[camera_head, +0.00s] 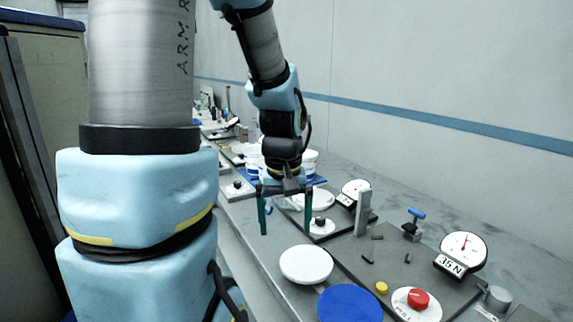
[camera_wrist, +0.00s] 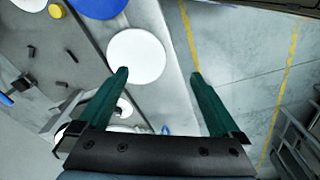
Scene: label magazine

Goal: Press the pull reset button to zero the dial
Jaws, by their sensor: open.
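The red button (camera_head: 418,298) sits on a white round plate (camera_head: 404,309) marked with lettering that looks like "PULL", at the lower right of the head view. Behind it stands a white round dial (camera_head: 475,246) with a red needle, which points roughly upward. A tag reading "35 N" (camera_head: 450,265) is at its base. My gripper (camera_head: 286,232) hangs to the left of them, well apart from the button, pointing down. In the wrist view my gripper (camera_wrist: 158,75) is open with nothing between its green fingers. The red button does not show there.
A white disc (camera_head: 306,264) and a blue disc (camera_head: 350,303) lie near the bench's front edge. A yellow knob (camera_head: 381,288) is left of the button. A grey upright post (camera_head: 362,212), a blue-handled valve (camera_head: 413,222) and a second dial (camera_head: 355,187) stand farther back.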

